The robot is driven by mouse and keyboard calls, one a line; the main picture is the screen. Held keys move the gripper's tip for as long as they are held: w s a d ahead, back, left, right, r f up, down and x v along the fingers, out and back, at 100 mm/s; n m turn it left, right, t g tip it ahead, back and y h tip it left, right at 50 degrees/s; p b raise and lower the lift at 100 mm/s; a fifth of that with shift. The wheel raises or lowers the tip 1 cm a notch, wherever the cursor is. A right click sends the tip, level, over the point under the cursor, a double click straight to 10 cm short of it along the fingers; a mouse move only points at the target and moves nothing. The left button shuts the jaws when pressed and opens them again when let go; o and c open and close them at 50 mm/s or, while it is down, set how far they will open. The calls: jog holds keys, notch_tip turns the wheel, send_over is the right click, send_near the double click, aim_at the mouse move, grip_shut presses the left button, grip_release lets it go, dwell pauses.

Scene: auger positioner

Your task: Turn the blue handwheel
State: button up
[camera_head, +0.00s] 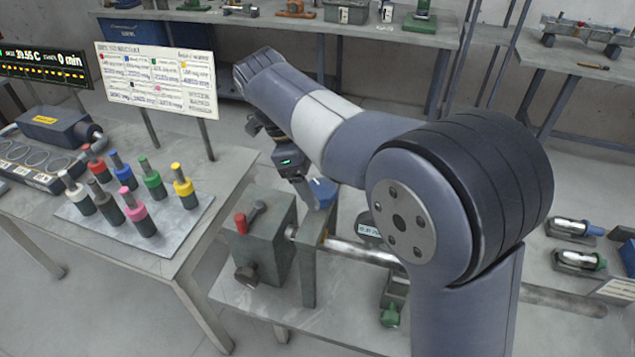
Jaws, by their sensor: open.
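A blue part (322,192), which looks like the blue handwheel, shows at the top of the upright plate of the grey-green positioner (262,240). Its right side is partly hidden by my arm, so its full shape cannot be made out. My gripper (303,192) points down just left of the blue part, above the positioner's shaft. It is open, and its fingers are small and dark here. I cannot tell whether they touch the blue part or are only beside it.
The positioner carries a red knob (240,222) and a steel shaft (362,252); a green knob (390,316) sits lower. At left, a table holds a plate (75,215) of several coloured-top pegs and a sign board (158,78). Shelves stand behind; small clamped cylinders (578,260) lie at right.

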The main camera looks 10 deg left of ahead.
jog(key=shift+d+f, duration=0.25)
jog(key=shift+f, duration=0.2)
jog(key=shift+c, duration=0.5)
jog(key=c, duration=0.9)
jog(key=shift+o, duration=0.2)
jog(key=shift+n, duration=0.4)
